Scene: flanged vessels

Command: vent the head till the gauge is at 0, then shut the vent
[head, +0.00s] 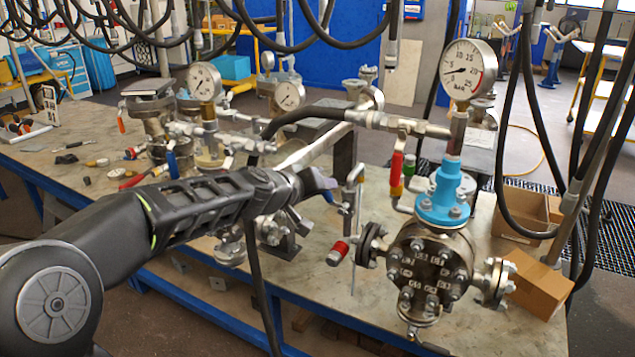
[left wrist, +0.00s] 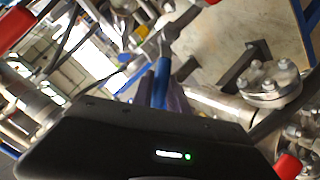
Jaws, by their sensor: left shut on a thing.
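The pressure gauge (head: 468,70) stands at the upper right of the head view. Its needle seems to point left, near the low figures, but I cannot read it exactly. It sits above a blue collar (head: 445,196) on the flanged vessel head (head: 430,268). A red-handled valve (head: 396,176) is left of the collar. My left gripper (head: 322,186) reaches in beside the pipework left of the vessel. In the left wrist view its jaws are shut on a blue handle (left wrist: 161,82), whose valve body is partly hidden. My right gripper is not in view.
Other gauges (head: 204,80) and fittings crowd the bench (head: 190,255) behind and left of my arm. Black hoses (head: 330,112) hang and cross close to it. Cardboard boxes (head: 538,288) lie right of the vessel. A red-capped fitting (head: 338,252) sticks out below my gripper.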

